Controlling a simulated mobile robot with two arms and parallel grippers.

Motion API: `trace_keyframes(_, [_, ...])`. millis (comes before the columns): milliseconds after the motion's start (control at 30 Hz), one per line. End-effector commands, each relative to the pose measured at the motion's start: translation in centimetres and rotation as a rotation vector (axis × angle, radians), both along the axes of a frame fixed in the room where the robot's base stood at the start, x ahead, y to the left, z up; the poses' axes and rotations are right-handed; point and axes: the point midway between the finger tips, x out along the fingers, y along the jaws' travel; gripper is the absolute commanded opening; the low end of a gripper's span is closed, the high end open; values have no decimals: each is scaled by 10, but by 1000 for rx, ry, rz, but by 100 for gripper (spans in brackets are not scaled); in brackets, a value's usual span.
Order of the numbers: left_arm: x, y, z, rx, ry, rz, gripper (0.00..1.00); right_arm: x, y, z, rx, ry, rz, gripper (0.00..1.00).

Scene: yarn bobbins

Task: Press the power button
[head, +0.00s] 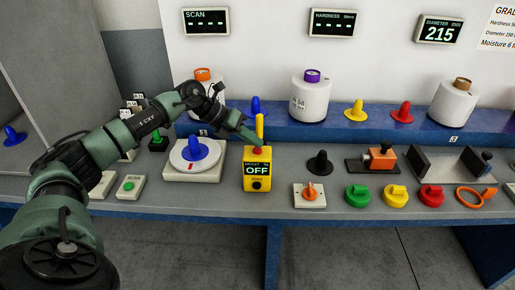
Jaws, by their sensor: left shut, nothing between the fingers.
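A yellow moisture meter (248,171) stands on the grey bench near the middle of the head view. Its dark display reads OFF in green. A round black button (257,185) with small lettering above it, too small to read surely, sits on its lower front. A red part (258,151) shows at its top, and a yellow upright piece (260,125) rises behind. My left gripper (254,140) is shut and empty, pointing down right at the meter's top, above the black button. Whether it touches the meter I cannot tell. My right gripper is out of view.
A white turntable-like device (213,170) with a blue cone (196,149) stands left of the meter. White bobbins (311,101) stand on the blue shelf (360,131) behind.

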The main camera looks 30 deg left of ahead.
Motion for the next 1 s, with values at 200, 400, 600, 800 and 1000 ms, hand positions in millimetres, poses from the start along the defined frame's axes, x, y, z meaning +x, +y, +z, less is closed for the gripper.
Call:
trace_keyframes(200, [0,0,19,0,-1,0,0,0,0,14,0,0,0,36])
trace_keyframes(400, [0,0,40,0,-1,1,0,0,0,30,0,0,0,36])
trace_keyframes(600, [0,0,59,0,-2,0,0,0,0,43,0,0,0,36])
trace_keyframes(800, [0,0,60,0,-1,1,0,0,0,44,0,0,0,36])
trace_keyframes(1000, [0,0,60,0,-1,1,0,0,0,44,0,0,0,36])
